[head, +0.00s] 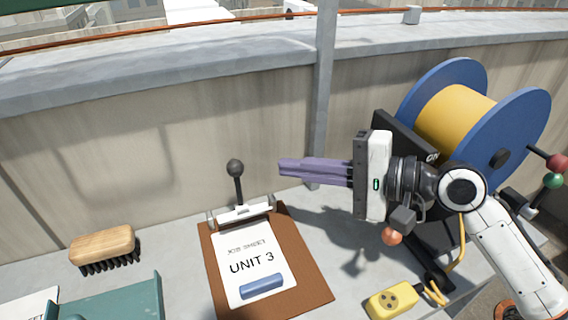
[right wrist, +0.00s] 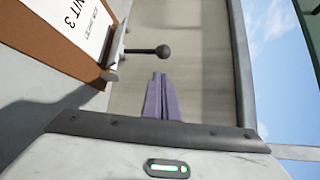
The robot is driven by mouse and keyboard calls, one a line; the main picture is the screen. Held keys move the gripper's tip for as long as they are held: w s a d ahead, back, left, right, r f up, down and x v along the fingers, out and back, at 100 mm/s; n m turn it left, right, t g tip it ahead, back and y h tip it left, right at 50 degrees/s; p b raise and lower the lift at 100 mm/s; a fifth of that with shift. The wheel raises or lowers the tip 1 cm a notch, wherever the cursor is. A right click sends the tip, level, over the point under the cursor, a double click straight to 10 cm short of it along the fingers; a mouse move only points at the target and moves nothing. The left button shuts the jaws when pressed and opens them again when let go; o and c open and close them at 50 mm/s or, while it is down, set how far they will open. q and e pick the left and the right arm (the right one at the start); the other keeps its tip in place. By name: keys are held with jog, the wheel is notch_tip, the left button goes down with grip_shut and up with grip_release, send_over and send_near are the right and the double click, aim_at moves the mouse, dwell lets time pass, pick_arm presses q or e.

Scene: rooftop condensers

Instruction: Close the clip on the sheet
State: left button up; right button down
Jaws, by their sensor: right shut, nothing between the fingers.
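The brown clipboard (head: 307,255) lies on the grey ledge with a white sheet (head: 245,245) marked UNIT 3 on it. The metal clip (head: 243,213) sits at the board's far edge, over the top of the sheet. Its dark lever with a ball knob (head: 235,168) stands upright; the knob also shows in the right wrist view (right wrist: 162,50). I cannot tell how tightly the clip presses the sheet. My right gripper (head: 282,168) has its purple fingers shut and empty, apart from the knob and to its right; the fingers also show in the right wrist view (right wrist: 159,76). My left gripper is not in view.
A blue bar (head: 262,286) lies on the sheet's near end. A wooden brush (head: 103,245) and a teal tray (head: 112,302) are to the left. A blue and yellow cable reel (head: 455,120) and yellow socket block (head: 392,300) are to the right. A wall (head: 110,150) rises behind.

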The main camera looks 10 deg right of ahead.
aim_at(235, 168)
jog(key=x, duration=0.8)
jog(key=shift+a, duration=0.2)
